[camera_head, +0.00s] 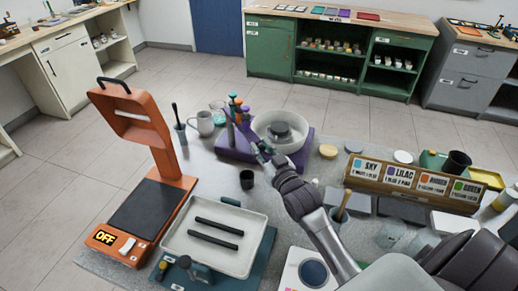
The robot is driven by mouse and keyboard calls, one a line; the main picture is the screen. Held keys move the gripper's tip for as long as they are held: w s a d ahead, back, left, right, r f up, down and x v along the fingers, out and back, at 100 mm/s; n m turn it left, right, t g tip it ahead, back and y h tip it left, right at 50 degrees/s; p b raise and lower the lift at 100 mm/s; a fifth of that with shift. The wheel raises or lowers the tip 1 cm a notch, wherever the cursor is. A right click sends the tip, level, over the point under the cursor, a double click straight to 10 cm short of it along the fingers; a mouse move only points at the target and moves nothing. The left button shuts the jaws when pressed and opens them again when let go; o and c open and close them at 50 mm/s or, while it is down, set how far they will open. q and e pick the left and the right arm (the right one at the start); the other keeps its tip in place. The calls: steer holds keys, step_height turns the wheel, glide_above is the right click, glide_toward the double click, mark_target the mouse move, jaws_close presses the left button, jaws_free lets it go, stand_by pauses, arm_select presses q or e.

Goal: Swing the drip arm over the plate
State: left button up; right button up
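A purple machine base (232,151) stands at the back of the speckled table. It carries a round white basin (306,124) with a grey disc-like piece (281,131), perhaps the plate, at its middle. At the left of the basin stands a purple post with several coloured caps (238,107), which looks like the drip arm. It appears beside the basin, not over its middle. My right gripper (259,146) reaches in from the lower right to the front left of the basin, close to the post. Its fingers are small and dark; whether they touch or grip anything is unclear. My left gripper is out of view.
An orange press-like machine (160,150) stands at the left. A grey mug (205,124) stands left of the base. A labelled rack (415,189) is at the right.

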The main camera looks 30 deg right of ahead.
steer(key=o, duration=0.3)
steer(key=shift+w+d, duration=0.1)
steer(key=shift+w, duration=0.1)
steer(key=shift+o, duration=0.2)
steer(key=shift+s, duration=0.1)
steer(key=s, duration=1.2)
steer(key=shift+a, duration=0.4)
